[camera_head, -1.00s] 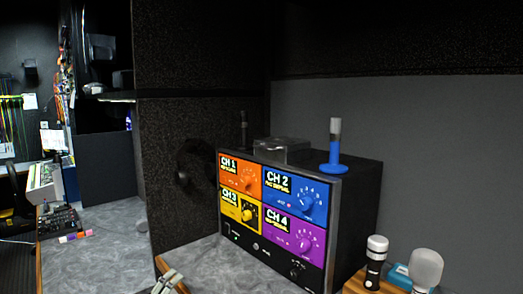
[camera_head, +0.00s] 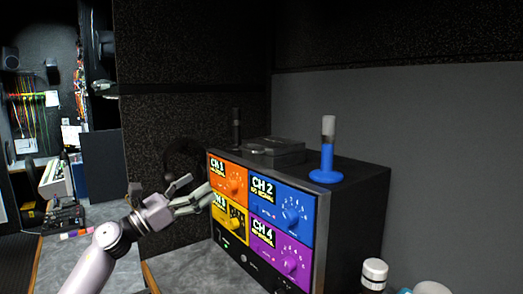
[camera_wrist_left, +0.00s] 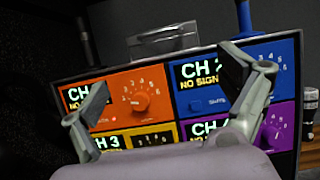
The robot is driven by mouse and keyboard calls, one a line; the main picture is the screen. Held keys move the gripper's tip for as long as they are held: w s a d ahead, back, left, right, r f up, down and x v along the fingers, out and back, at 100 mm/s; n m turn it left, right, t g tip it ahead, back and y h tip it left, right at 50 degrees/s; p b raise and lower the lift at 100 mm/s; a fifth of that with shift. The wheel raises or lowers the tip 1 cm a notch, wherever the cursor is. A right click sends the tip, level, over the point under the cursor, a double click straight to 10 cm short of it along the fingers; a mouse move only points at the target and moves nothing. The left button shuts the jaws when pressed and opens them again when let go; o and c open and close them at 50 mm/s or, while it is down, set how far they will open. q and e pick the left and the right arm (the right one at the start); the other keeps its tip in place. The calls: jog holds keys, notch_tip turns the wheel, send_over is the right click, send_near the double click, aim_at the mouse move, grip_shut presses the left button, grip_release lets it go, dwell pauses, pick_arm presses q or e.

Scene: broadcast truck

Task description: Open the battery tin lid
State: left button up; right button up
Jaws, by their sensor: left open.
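A flat dark grey box (camera_head: 272,148), which looks like the battery tin, lies on top of the four-panel channel unit (camera_head: 345,190). Its top looks closed. In the left wrist view the box (camera_wrist_left: 163,40) shows at top centre, beyond the unit's upper edge. My left gripper (camera_head: 198,187) is open and empty, in front of the unit's orange CH 1 panel, lower than the box. In the left wrist view its two fingers (camera_wrist_left: 168,75) stand wide apart with the panels behind them. My right gripper is not in view.
A blue stand with a clear-topped tube (camera_head: 327,150) stands on the unit, right of the box. A dark upright cylinder (camera_head: 236,128) is behind at left. A white-capped bottle (camera_head: 374,274) stands at the lower right. The grey counter (camera_head: 195,268) in front is clear.

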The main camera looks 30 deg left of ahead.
aim_at(246, 150)
pick_arm(q)
jog(key=p+x, duration=0.2)
jog(key=x, duration=0.3)
jog(key=p+x, duration=0.2)
jog(key=x, duration=0.3)
jog(key=r+p+x, duration=0.1)
jog(key=p+x, duration=0.1)
jog(key=x, duration=0.3)
jog(key=shift+w+d+p, duration=0.1)
jog(key=shift+p, duration=0.25)
jog(key=shift+w+d+r, duration=0.1)
jog(key=shift+w+d, duration=0.05)
jog(key=shift+w, duration=0.2)
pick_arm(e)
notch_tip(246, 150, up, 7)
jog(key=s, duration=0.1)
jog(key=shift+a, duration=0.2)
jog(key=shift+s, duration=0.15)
